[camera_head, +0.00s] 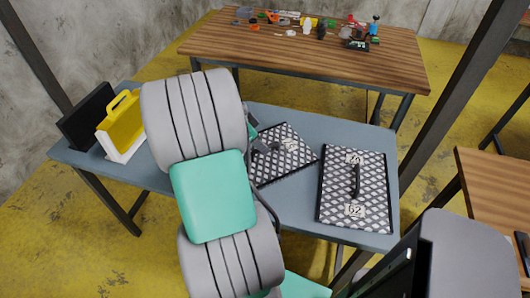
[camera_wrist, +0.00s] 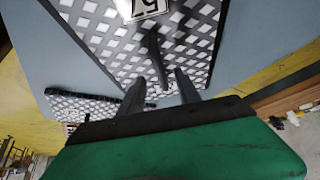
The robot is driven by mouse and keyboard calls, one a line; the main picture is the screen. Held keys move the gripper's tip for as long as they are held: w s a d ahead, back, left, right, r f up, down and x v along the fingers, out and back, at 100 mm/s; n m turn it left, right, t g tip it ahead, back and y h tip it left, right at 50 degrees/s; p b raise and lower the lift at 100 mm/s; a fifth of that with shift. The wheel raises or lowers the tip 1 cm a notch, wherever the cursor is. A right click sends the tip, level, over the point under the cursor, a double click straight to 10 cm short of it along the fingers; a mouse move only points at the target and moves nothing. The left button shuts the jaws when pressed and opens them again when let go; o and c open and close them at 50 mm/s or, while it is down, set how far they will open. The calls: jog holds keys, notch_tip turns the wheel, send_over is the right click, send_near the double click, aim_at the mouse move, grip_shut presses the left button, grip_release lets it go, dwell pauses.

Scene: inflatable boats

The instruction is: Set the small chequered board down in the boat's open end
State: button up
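Two black-and-white chequered boards lie on a blue-grey table in the head view. The left board (camera_head: 293,158) is turned at an angle and partly hidden behind my arm. The right board (camera_head: 375,192) has a dark handle and number labels. It looks larger. In the wrist view, a chequered board (camera_wrist: 105,40) with a dark handle (camera_wrist: 154,55) and a white label lies ahead of my gripper (camera_wrist: 159,78). Its two fingers are apart, with the handle's near end between them; contact cannot be told. No boat is recognisable in either view.
The blue-grey table (camera_head: 300,208) also holds a yellow-and-white case (camera_head: 122,125) and a black panel (camera_head: 87,117) at its left. A wooden table (camera_head: 300,55) behind carries several small items. Dark posts rise on both sides. Another wooden table (camera_head: 500,185) stands right.

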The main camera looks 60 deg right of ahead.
jog(key=x, duration=0.4)
jog(key=shift+d+f, duration=0.15)
jog(key=shift+d, duration=0.05)
jog(key=shift+c, duration=0.2)
grip_shut()
dwell(1.0)
